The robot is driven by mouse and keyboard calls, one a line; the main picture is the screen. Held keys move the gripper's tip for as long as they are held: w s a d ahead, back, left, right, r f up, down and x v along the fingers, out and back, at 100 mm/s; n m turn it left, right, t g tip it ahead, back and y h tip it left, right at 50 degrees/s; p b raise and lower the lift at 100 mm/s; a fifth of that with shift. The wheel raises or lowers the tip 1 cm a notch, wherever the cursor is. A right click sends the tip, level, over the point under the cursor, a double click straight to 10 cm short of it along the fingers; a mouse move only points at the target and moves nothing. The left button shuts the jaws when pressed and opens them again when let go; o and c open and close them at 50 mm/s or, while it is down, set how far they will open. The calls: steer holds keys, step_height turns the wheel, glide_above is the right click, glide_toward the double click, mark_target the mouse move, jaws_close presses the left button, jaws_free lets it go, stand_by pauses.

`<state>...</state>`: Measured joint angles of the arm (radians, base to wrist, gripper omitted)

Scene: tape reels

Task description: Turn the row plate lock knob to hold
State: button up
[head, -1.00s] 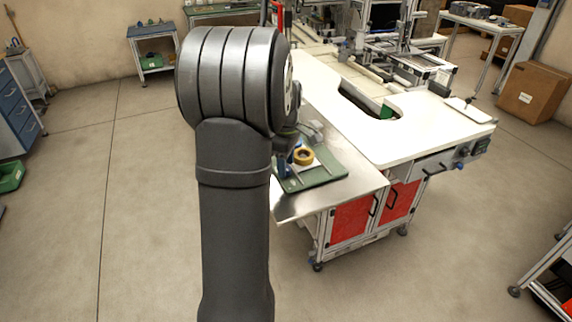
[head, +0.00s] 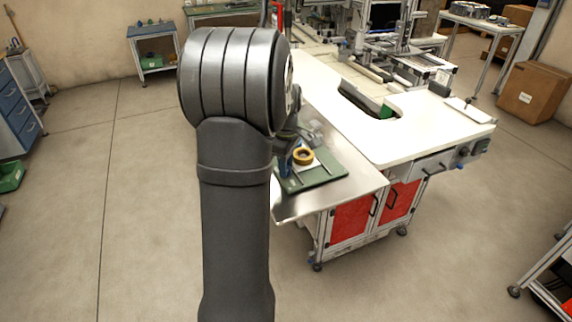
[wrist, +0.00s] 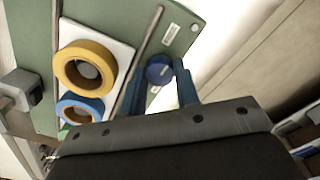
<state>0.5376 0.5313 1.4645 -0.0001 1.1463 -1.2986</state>
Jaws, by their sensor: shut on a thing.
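The lock knob (wrist: 159,70) is a round dark blue knob on the green board (wrist: 195,45), beside a metal rail in the wrist view. My gripper (wrist: 161,74) has its two blue fingers on either side of the knob and is shut on it. Small white labels sit beyond the knob and on its near side; I cannot read them. A white row plate (wrist: 115,45) carries a yellow tape reel (wrist: 104,66) and a blue tape reel (wrist: 92,107). In the head view my arm hides the knob; the yellow reel shows on the board.
The board lies on a metal-topped bench end (head: 350,187) joined to a white table (head: 420,145). A grey block (wrist: 20,90) stands at the left in the wrist view. Red cabinet doors (head: 352,220) are under the bench. The floor around is open.

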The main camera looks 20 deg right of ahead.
steer(key=m, duration=0.4)
steer(key=shift+m, duration=0.3)
steer(key=m, duration=0.4)
steer(key=shift+m, duration=0.3)
steer(key=m, duration=0.4)
steer(key=shift+r, duration=0.1)
steer(key=shift+m, duration=2.1)
steer(key=o, duration=1)
step_height(320, 180, up, 17)
steer(key=shift+r, duration=0.2)
